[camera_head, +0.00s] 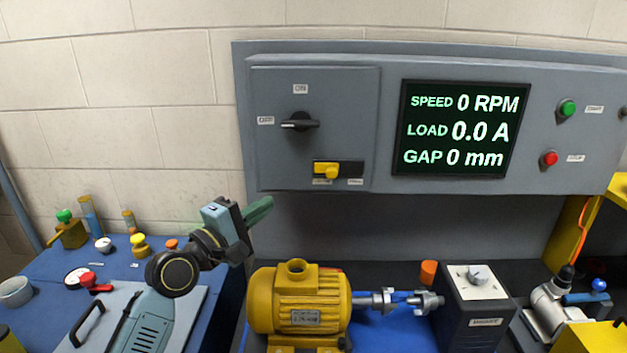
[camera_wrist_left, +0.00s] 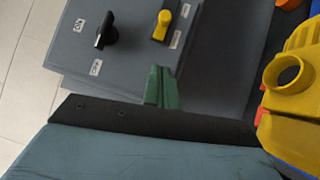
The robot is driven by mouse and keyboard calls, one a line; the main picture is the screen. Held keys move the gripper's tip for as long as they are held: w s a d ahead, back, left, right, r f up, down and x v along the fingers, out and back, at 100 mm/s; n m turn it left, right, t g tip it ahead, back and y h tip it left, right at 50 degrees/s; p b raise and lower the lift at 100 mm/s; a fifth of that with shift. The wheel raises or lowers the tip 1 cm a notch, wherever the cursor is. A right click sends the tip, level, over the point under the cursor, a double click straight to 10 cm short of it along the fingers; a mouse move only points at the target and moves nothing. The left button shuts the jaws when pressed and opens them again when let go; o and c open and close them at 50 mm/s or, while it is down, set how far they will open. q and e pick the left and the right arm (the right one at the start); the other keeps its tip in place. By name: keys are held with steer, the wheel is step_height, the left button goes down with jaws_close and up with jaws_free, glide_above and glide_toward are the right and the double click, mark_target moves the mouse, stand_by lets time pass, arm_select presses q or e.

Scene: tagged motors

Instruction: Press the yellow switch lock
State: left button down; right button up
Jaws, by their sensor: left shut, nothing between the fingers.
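The yellow switch lock (camera_head: 326,169) is a small yellow slider on a black plate, low on the door of the grey panel. It also shows at the top of the left wrist view (camera_wrist_left: 162,24). Above it is a black rotary switch (camera_head: 299,122), its handle lying level toward the OFF label; it also shows in the left wrist view (camera_wrist_left: 106,32). My left gripper (camera_head: 264,205), with green fingers, is shut and empty. In the head view it appears below and left of the lock, apart from it. The fingers also show in the left wrist view (camera_wrist_left: 163,82). My right gripper is out of view.
A yellow motor (camera_head: 292,305) stands on the bench right of my left gripper. The display (camera_head: 460,130) reads 0 RPM, 0.0 A and 0 mm. Green (camera_head: 567,108) and red (camera_head: 549,158) buttons are at its right. A blue table (camera_head: 50,275) with small parts is at left.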

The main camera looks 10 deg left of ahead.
arm_select(q)
glide_toward(326, 168)
steer(key=p+x, duration=0.2)
steer(key=x, duration=0.2)
steer(key=shift+w, duration=0.15)
steer(key=shift+w+d+f, duration=0.1)
steer(key=shift+d, duration=0.3)
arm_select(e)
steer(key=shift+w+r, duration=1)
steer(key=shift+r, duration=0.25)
arm_select(q)
steer(key=shift+d, duration=0.1)
